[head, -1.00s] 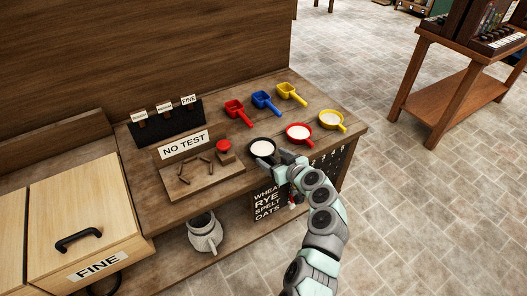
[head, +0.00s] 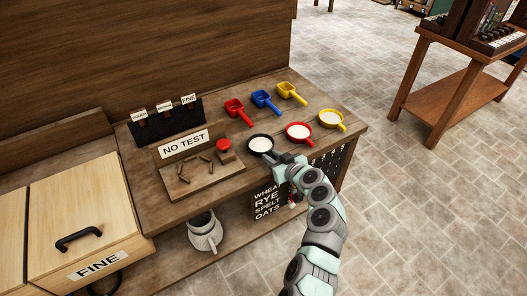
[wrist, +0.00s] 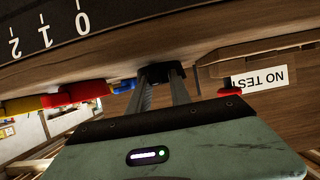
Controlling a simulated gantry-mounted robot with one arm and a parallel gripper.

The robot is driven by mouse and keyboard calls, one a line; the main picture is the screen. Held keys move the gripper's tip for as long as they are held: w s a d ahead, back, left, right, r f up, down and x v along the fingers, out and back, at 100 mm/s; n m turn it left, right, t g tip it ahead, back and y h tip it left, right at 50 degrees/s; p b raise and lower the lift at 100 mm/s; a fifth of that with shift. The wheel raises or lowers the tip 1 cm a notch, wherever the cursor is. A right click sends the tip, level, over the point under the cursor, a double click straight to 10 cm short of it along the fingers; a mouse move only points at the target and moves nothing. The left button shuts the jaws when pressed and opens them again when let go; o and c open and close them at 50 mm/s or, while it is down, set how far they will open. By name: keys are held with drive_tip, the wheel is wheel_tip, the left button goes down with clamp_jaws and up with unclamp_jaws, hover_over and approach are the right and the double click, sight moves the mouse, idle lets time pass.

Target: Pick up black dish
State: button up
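The black dish (head: 260,145), round with white contents, is at the front edge of the wooden bench, left of the red dish (head: 299,132). My gripper (head: 281,160) is at its handle on the near right side. In the wrist view, the two grey fingers (wrist: 162,85) stand close together and end at a black piece (wrist: 160,72), which looks like the dish's handle between them. The fingertips are partly hidden there. The dish looks level; I cannot tell whether it touches the bench.
A yellow dish (head: 331,119) stands right of the red one. Red (head: 234,108), blue (head: 263,101) and yellow (head: 291,92) scoops lie behind. A wooden tray (head: 206,184) with a red button and a NO TEST sign (head: 185,143) is to the left.

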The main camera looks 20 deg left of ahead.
clamp_jaws()
idle(0.6)
